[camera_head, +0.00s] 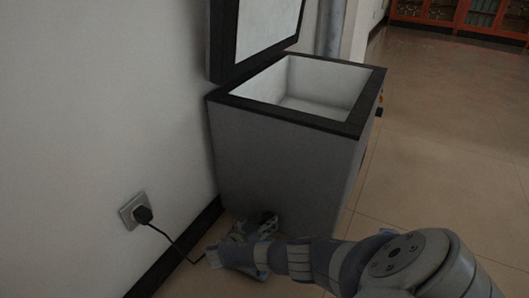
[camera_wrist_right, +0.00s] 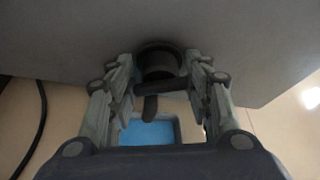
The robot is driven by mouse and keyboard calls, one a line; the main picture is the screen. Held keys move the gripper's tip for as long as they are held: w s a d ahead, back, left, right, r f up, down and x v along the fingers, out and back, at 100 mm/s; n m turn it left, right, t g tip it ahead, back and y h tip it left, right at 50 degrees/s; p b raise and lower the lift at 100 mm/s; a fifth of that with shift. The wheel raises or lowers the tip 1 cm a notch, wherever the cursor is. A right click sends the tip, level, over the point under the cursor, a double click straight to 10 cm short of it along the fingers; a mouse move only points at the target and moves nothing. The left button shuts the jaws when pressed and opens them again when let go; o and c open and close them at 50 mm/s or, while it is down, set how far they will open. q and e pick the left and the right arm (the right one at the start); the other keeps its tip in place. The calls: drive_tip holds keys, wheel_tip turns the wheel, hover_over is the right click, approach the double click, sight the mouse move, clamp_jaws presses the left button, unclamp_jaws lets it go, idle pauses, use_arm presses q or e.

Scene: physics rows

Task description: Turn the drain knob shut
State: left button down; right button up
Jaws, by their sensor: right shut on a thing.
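The drain knob (camera_wrist_right: 158,68) is a dark round fitting with a dark handle, low on the grey side of the chest freezer (camera_head: 280,160). In the head view my right gripper (camera_head: 262,222) reaches the lower side of the freezer near the floor, and the arm hides most of that spot. In the right wrist view my right gripper (camera_wrist_right: 160,92) has its two fingers on either side of the knob's handle and is shut on it. My left gripper is in neither view.
The freezer's lid (camera_head: 262,35) stands open and its white inside looks empty. A black plug (camera_head: 143,214) sits in a wall socket, with its cord running down beside the freezer. A pipe stands behind it. The tiled floor (camera_head: 450,130) at right is clear.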

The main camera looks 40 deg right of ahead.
drive_tip(key=o, duration=0.8)
drive_tip(key=shift+c, duration=0.2)
drive_tip(key=shift+a, duration=0.1)
drive_tip(key=v, duration=1.2)
drive_tip(key=shift+f, duration=0.1)
drive_tip(key=shift+c, duration=0.3)
